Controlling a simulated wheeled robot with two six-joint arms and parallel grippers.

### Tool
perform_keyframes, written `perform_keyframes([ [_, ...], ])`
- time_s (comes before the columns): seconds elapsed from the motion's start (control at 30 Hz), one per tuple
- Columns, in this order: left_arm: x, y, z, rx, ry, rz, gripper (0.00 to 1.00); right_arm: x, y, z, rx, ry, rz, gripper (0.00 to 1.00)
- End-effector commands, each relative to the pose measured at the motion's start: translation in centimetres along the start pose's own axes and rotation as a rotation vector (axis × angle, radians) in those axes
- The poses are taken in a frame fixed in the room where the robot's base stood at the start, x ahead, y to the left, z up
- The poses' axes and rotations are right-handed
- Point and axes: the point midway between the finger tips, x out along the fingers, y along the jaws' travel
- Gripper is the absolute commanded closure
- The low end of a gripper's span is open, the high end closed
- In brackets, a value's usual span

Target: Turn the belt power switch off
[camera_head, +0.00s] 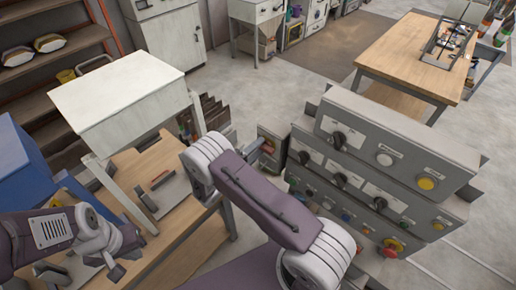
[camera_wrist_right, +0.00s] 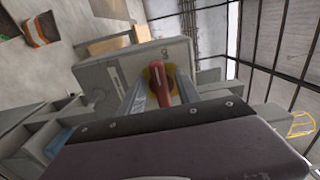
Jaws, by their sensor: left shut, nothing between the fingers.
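The belt power switch (camera_wrist_right: 168,82) is a red handle on a yellow disc, on the face of a grey box (camera_wrist_right: 105,75) in the right wrist view. My left gripper (camera_head: 115,272) is shut and empty over the wooden workbench at lower left.
The grey control panel (camera_head: 400,140) with black knobs, coloured buttons and a red mushroom button (camera_head: 392,248) stands close to my right arm. A white-topped cabinet (camera_head: 115,95) rises by the workbench (camera_head: 170,250). A wooden table (camera_head: 410,55) stands behind; open floor lies between.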

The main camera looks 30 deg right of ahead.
Motion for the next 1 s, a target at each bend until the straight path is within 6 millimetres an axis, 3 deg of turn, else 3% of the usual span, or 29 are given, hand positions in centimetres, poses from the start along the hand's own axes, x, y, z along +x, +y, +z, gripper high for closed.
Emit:
perform_keyframes([
  [0.13,1.0,0.0,0.1,0.0,0.0,0.0,1.0,-1.5,0.4,0.1,0.001,-0.004,0.0,0.6],
  [0.3,2.7,-0.1,0.3,0.0,0.0,0.0,1.0,-5.4,0.5,0.2,0.003,-0.007,0.001,0.6],
  [0.5,3.6,-0.1,0.4,0.0,0.0,0.0,1.0,-8.5,0.2,0.1,0.002,-0.003,0.001,0.6],
  [1.0,3.6,-0.1,0.4,0.0,0.0,0.0,1.0,-9.0,0.0,0.0,0.0,0.0,0.0,0.6],
])
